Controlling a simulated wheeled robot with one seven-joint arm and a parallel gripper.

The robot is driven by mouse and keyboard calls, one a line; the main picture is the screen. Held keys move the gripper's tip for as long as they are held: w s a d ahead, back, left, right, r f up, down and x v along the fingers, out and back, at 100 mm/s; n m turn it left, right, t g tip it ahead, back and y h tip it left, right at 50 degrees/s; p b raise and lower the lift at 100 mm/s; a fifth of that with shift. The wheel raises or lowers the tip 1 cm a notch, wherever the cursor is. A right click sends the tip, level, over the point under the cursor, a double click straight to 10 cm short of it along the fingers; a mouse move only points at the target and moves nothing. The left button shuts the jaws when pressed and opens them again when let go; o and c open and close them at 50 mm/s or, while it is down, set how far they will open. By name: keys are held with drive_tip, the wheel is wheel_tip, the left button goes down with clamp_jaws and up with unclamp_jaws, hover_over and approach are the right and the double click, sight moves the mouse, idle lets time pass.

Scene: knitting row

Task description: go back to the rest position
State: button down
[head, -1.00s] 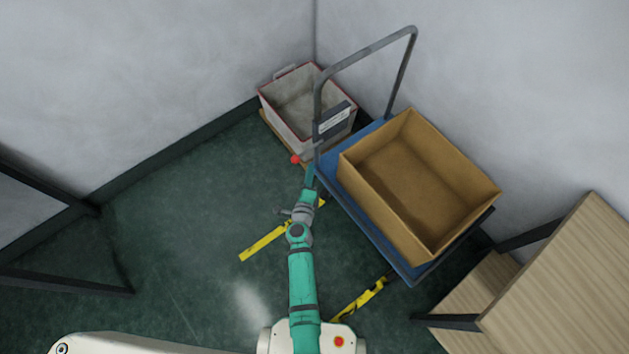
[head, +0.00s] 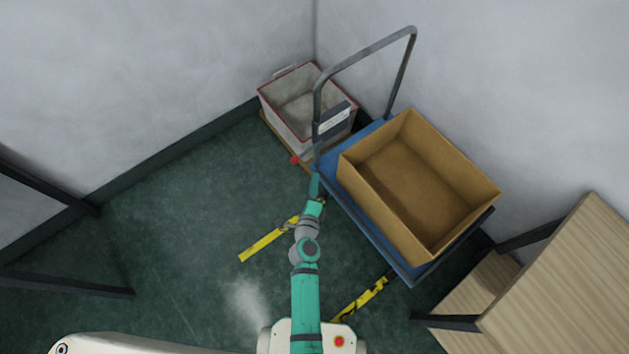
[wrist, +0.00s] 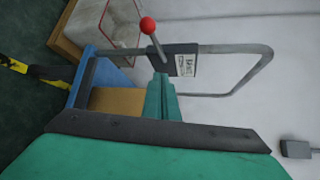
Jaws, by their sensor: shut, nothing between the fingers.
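My gripper (head: 314,185) is beside the left corner of the blue cart (head: 362,212) in the head view, below the cart's grey handle. In the wrist view its teal fingers (wrist: 161,98) are together, with nothing held between them. A lever with a red knob (head: 295,160) is on the cart's handle side, just past the fingertips in the picture. The red knob also shows in the wrist view (wrist: 148,25), above the fingers and apart from them. I cannot tell the exact depth gap between the fingers and the cart.
An open, empty cardboard box (head: 470,180) sits on the cart. A grey crate with a red rim (head: 290,128) stands in the corner behind the handle. A wooden table (head: 565,285) is at right.

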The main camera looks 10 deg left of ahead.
idle(0.6)
drive_tip(key=s+d+r+n, duration=0.1)
drive_tip(key=s+r+n, duration=0.5)
drive_tip(key=s, duration=0.5)
drive_tip(key=s+d+r+n, duration=0.2)
drive_tip(key=s+r+n, duration=0.5)
drive_tip(key=s, duration=0.4)
drive_tip(key=s+d+r+n, duration=0.1)
drive_tip(key=s+r+n, duration=0.6)
drive_tip(key=s, duration=0.4)
drive_tip(key=shift+d+r+n, duration=0.25)
drive_tip(key=shift+d+n, duration=0.15)
drive_tip(key=shift+s, duration=0.1)
